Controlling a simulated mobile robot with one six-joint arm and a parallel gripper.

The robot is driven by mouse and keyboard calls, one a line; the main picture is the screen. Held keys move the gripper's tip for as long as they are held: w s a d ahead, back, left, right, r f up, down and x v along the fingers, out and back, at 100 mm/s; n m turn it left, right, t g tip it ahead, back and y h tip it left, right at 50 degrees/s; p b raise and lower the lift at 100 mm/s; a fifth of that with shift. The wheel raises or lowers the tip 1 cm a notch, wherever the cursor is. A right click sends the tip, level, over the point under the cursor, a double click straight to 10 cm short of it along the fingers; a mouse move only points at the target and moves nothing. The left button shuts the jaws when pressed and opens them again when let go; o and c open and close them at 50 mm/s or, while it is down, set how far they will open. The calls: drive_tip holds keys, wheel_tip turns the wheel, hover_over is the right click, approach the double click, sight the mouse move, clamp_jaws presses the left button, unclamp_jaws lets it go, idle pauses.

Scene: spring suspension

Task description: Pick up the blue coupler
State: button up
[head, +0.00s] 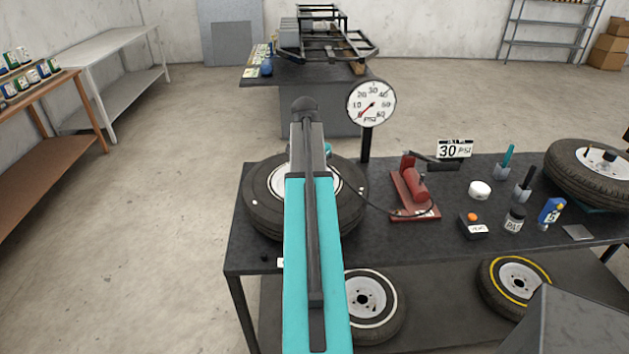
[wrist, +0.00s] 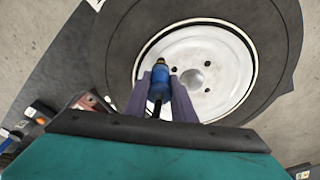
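The blue coupler (wrist: 159,79) has a brass-coloured tip and a black hose at its near end. In the wrist view it lies between the two grey-purple fingers of my gripper (wrist: 160,84). The fingers press close on both sides with no clear gap, so my gripper looks shut on it. The coupler is over the white wheel hub (wrist: 196,58) of the tyre (wrist: 277,40). I cannot tell whether its tip touches the wheel. In the head view my arm hides the gripper and coupler above the tyre (head: 262,208) on the left of the dark bench.
A round pressure gauge (head: 371,103) stands behind the tyre on the dark bench (head: 460,215). A red pump (head: 413,188) sits to its right, with a thin black hose beside it. Small tools, a jar (head: 515,219) and another tyre (head: 592,172) are further right.

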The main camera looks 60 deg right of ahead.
clamp_jaws()
drive_tip(key=shift+r, duration=0.2)
drive_tip(key=shift+r+b, duration=0.95)
drive_tip(key=shift+r, duration=0.55)
drive_tip(key=s+a+b, duration=0.2)
drive_tip(key=s+a, duration=0.2)
drive_tip(key=a, duration=0.3)
drive_tip(key=s+a+r+b, duration=0.1)
drive_tip(key=s+a+b, duration=0.1)
drive_tip(key=a, duration=0.5)
drive_tip(key=shift+s+r, duration=0.3)
drive_tip(key=shift+s, duration=0.55)
drive_tip(key=shift+r, duration=0.1)
wheel_tip(320, 180, up, 3)
drive_tip(key=p, duration=0.3)
